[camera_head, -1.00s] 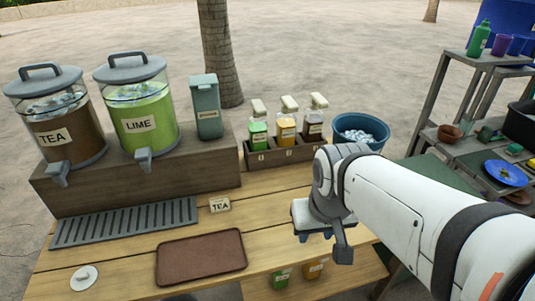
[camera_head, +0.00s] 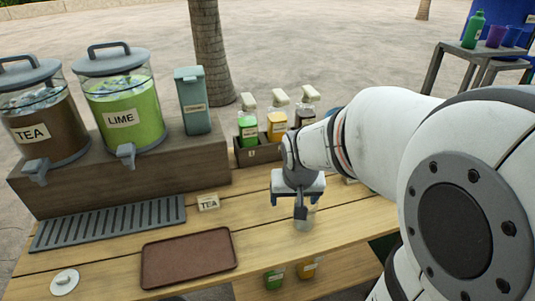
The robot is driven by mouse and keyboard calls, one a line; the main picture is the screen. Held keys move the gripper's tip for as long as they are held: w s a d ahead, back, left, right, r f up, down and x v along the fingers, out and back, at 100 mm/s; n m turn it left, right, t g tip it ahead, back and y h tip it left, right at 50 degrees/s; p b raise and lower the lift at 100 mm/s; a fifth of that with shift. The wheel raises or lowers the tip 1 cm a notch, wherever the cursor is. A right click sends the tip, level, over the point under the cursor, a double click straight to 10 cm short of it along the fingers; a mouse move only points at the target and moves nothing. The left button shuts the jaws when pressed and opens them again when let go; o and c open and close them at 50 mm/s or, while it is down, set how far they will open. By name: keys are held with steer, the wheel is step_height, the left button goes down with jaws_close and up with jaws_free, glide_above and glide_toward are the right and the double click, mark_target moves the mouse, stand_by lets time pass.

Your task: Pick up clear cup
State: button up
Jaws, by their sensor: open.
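A clear cup (camera_head: 303,222) stands on the wooden counter near its front edge. It is small and see-through, and its upper part is partly hidden behind my gripper. My gripper (camera_head: 298,198) is open and points down, just above the cup or at its rim. Whether the fingers are around the cup or only over it I cannot tell.
A brown tray (camera_head: 188,257) lies to the left, with a TEA sign (camera_head: 208,203) and a slatted drip tray (camera_head: 110,223) behind it. The TEA dispenser (camera_head: 42,120) and LIME dispenser (camera_head: 122,105) stand back left. Pump bottles (camera_head: 277,125) stand in a wooden rack behind my gripper.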

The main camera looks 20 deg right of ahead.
mark_target(306, 203)
steer(key=shift+o, duration=1)
steer(key=shift+m+t+h, duration=0.3)
steer(key=shift+m, duration=0.5)
steer(key=w+d+f, duration=0.1)
steer(key=d+f, duration=0.1)
steer(key=w+d+f+b, duration=0.1)
steer(key=w+d+f, duration=0.3)
steer(key=shift+w+f, duration=0.15)
steer(key=shift+f, duration=0.25)
steer(key=shift+w+d+b+x, duration=0.15)
steer(key=shift+b+x, duration=0.05)
steer(key=shift+x, duration=1.7)
steer(key=shift+w+d+b+x, duration=0.15)
steer(key=shift+d+x, duration=0.05)
steer(key=shift+x, duration=1.75)
steer(key=shift+r, duration=0.15)
steer(key=c, duration=1.1)
